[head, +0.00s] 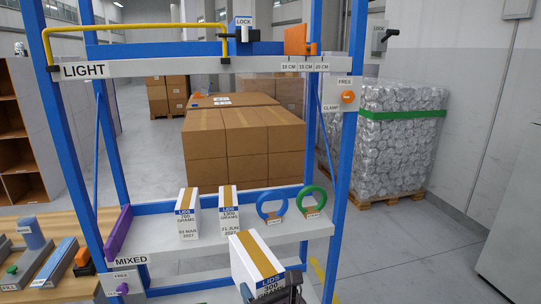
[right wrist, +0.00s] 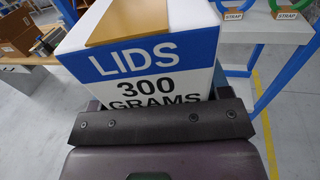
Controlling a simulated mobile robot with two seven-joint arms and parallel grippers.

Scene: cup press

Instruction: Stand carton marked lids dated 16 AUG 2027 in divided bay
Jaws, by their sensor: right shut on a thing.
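My right gripper (head: 272,292) is shut on a white carton (head: 258,262) with a tan top strip and a blue band reading LIDS, 300 GRAMS. In the right wrist view the carton (right wrist: 150,70) stands upright behind the dark gripper bar, which hides any date. In the head view it is in front of the MIXED shelf (head: 270,236). Two similar LIDS cartons stand on that shelf, a left one (head: 188,222) dated about 03 MAR 2027 and a right one (head: 229,218) apparently dated JUN 2027. My left gripper is not in view.
A purple plate (head: 118,233) edges the MIXED shelf's left. Blue (head: 272,205) and green (head: 311,200) strap rings stand right of the cartons.

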